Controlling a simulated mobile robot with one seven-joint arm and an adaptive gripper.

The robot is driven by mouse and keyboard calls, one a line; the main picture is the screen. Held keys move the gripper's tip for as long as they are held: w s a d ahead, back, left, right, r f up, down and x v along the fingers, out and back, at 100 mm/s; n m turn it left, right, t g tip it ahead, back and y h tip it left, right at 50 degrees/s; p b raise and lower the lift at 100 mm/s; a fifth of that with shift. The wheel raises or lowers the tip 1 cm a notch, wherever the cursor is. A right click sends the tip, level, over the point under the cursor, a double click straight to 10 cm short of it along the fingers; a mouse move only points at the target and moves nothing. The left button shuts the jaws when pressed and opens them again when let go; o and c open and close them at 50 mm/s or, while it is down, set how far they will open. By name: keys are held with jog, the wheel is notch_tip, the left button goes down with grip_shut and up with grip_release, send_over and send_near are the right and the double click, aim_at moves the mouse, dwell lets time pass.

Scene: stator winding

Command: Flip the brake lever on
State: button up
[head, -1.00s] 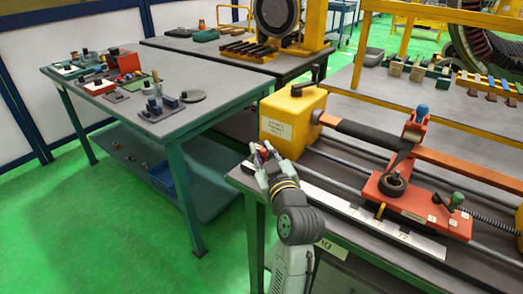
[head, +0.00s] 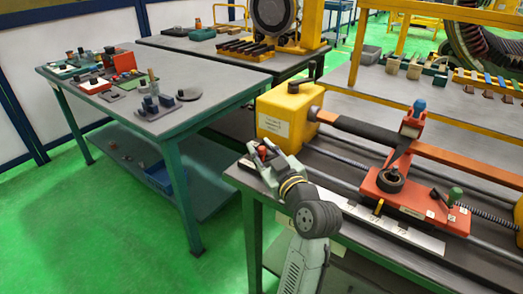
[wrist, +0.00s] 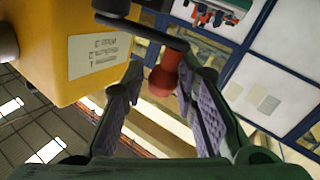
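The brake lever is a black bar (wrist: 150,33) with a red knob (wrist: 163,76) at its end, beside the yellow box (wrist: 60,45) in the wrist view. The yellow box (head: 290,112) stands at the left end of the winding bench in the head view. My gripper (head: 262,152) is in front of the box's lower left. In the wrist view my gripper (wrist: 163,88) is open, with a finger on each side of the red knob. The right finger is close to the knob; I cannot tell whether it touches. In the head view the black bar is hard to make out.
A black handle (head: 300,83) sticks out on top of the box. A wrapped bar (head: 370,131) and a red carriage (head: 415,198) lie to the right. A grey table (head: 130,95) with small parts stands at the left, with green floor between.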

jog(key=shift+o, duration=1.2)
jog(key=v, duration=0.7)
jog(key=shift+s, duration=0.25)
